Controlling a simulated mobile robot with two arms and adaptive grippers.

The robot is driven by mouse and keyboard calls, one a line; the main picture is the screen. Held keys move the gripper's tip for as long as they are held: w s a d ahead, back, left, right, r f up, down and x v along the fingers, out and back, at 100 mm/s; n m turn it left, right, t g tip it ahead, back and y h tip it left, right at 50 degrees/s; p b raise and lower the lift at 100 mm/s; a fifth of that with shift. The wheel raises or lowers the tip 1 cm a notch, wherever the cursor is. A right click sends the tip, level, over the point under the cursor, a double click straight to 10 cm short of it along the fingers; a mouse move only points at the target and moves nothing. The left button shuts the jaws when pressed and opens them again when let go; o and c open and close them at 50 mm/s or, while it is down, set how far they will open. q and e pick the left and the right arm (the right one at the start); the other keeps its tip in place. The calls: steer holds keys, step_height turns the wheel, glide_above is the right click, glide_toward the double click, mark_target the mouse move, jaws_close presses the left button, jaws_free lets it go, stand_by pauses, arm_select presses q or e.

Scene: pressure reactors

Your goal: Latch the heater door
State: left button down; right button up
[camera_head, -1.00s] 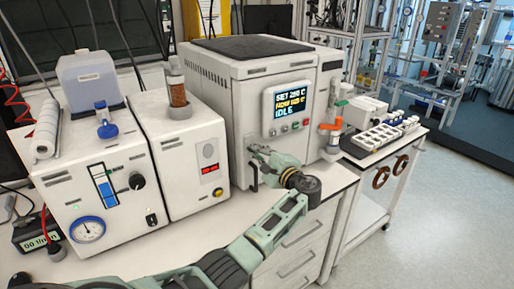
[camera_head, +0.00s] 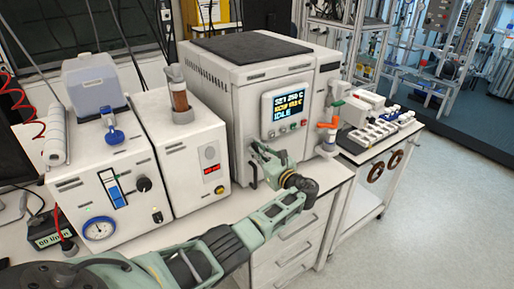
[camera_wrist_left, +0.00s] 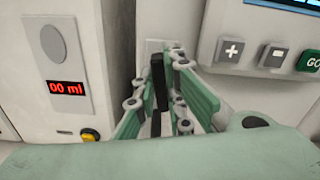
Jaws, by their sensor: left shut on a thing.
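The heater (camera_head: 295,80) is a large pale box with a dark pad on top and a screen reading IDLE on its front. A black upright handle (camera_head: 253,176) stands at the left of its front, below the screen; I take it for the door latch. My left gripper (camera_head: 258,156) is at this handle, with its green fingers on either side. In the left wrist view the black handle (camera_wrist_left: 160,82) runs between the fingers, and the gripper is shut on it. The fingers partly hide the handle and the door edge. My right gripper is not in view.
A white unit with a red display (camera_head: 190,150) stands close to the left of the heater. A unit with a gauge (camera_head: 98,229) is further left. Orange and green valve parts (camera_head: 328,133) are at the heater's right. A cart (camera_head: 372,150) stands beyond, with open floor at right.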

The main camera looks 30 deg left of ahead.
arm_select(q)
steer(key=shift+m+p, duration=0.5)
steer(key=shift+m, duration=0.6)
steer(key=c, duration=1.8)
jaws_free()
steer(key=v, duration=1.2)
steer(key=shift+f, duration=0.1)
steer(key=shift+f, duration=0.1)
